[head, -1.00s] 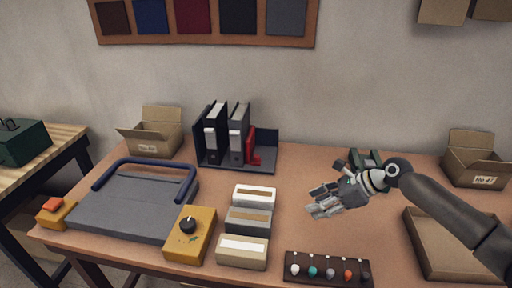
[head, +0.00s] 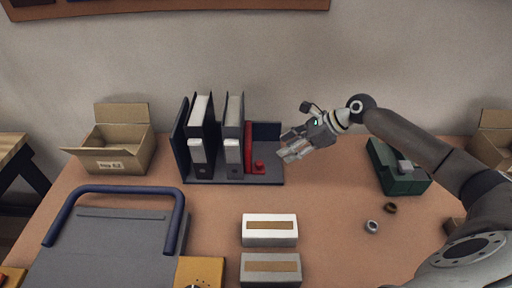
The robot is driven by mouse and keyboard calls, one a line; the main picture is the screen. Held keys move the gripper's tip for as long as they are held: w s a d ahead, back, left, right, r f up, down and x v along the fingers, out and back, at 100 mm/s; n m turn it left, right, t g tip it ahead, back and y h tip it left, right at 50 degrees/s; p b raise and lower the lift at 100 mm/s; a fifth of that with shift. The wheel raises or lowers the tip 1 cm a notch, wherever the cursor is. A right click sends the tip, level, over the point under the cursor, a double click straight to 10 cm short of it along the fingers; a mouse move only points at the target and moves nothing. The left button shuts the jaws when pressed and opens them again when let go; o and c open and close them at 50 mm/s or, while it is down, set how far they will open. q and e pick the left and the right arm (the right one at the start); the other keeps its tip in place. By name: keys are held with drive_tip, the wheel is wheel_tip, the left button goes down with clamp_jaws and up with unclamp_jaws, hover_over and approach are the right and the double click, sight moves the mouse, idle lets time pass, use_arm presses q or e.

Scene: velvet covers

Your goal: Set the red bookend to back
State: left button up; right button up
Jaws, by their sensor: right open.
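The red bookend (head: 249,150) stands upright in the dark blue binder rack (head: 268,180), on the right side of the binders, with a small red knob at its foot. Black binders with pale labels (head: 203,150) stand to its left, and the bookend is beside the right one (head: 233,150). My right gripper (head: 284,152) is open and empty. In the picture it is just right of the bookend, over the rack's right end, apart from the bookend. My left gripper is not in view.
An open cardboard box (head: 118,155) stands left of the rack. A grey press with a blue handle (head: 115,240) fills the front left. Pale boxes (head: 270,230) lie in front. A green case (head: 397,170) and small rings (head: 372,227) are on the right.

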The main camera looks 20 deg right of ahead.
sight(260, 162)
drive_tip(key=x, duration=1)
drive_tip(key=shift+a+f+p, duration=0.15)
drive_tip(key=shift+a+p, duration=0.05)
drive_tip(key=shift+p, duration=0.2)
clamp_jaws()
